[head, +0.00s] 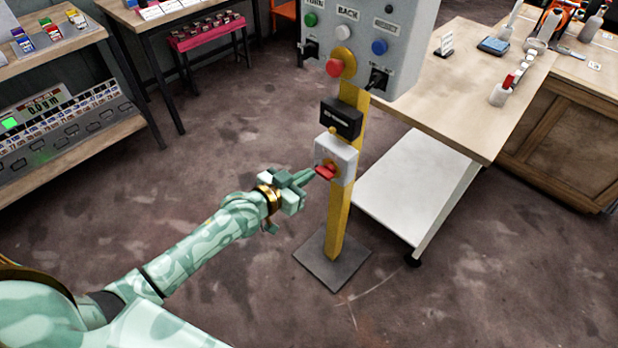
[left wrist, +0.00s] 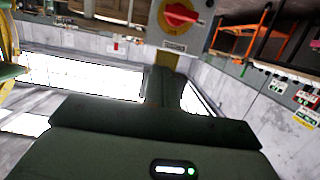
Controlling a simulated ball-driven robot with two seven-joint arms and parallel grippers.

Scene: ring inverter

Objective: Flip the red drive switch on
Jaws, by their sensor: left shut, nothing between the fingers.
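The red drive switch (head: 325,172) is on the front of a pale grey box (head: 345,160) on a yellow post (head: 342,215). In the left wrist view the switch (left wrist: 180,14) is a red rotary knob on a yellow plate, at the top of the picture. Its handle looks roughly crosswise there; I cannot read its setting. My left gripper (head: 308,177) is shut and empty, with its fingertips close to the switch from the left. I cannot tell whether they touch it. In the left wrist view the fingers (left wrist: 160,85) lie below the knob. My right gripper is in neither view.
A black labelled box (head: 341,118) sits above the switch box. A grey control panel (head: 400,45) with coloured buttons tops the post. A dark base plate (head: 333,262) stands on the floor. A wooden worktable (head: 480,110) is close on the right. Floor to the left is open.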

